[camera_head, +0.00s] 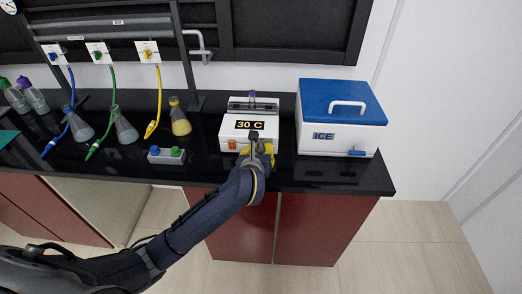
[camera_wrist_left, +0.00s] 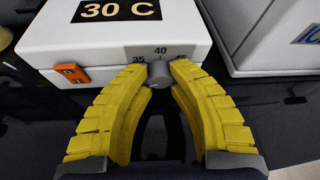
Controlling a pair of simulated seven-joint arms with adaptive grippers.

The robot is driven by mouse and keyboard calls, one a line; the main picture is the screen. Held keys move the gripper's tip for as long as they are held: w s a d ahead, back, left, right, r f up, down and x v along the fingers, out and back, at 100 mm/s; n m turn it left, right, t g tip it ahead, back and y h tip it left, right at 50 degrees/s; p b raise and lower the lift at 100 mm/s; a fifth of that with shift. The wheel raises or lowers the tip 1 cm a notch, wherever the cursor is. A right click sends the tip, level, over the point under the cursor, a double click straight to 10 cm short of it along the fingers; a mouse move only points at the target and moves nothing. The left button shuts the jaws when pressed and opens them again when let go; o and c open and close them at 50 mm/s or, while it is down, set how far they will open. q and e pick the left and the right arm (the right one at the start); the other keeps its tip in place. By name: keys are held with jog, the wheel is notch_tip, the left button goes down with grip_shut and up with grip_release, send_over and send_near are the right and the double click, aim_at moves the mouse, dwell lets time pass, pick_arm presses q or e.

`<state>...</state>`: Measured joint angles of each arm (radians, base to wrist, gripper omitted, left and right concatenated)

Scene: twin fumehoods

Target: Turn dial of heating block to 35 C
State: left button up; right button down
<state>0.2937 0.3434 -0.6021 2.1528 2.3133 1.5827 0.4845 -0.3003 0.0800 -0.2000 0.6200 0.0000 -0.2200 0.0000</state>
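The heating block (camera_head: 233,124) is a white box on the black bench, and its display reads 30 C. The display also shows large in the left wrist view (camera_wrist_left: 120,10). Its grey dial (camera_wrist_left: 158,75) is on the front face, under a scale where 35 and 40 can be read and a further mark is partly covered. My left gripper (camera_wrist_left: 159,72) has its yellow fingers on both sides of the dial, with no clear gap at the tips. The head view shows this gripper (camera_head: 256,152) at the block's front right. The dial's pointer cannot be made out. My right gripper is not in view.
An orange switch (camera_wrist_left: 72,73) is on the block's front, left of the dial. A blue-lidded ICE box (camera_head: 330,137) stands close on the right. A small box with blue and green knobs (camera_head: 167,160) and several flasks (camera_head: 180,122) are on the left.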

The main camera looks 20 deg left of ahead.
pick_arm(q)
grip_shut()
jog(key=shift+m, duration=0.3)
jog(key=m+y, duration=0.2)
jog(key=m, duration=0.1)
jog(key=shift+d+g+y, duration=0.15)
jog(key=shift+g+y, duration=0.25)
jog(key=m+y, duration=0.2)
jog(key=m, duration=0.1)
jog(key=shift+f, duration=0.1)
jog(key=shift+m+y, duration=0.3)
jog(key=shift+m, duration=0.1)
jog(key=shift+o, duration=2.4)
grip_release()
jog(key=shift+s, duration=0.1)
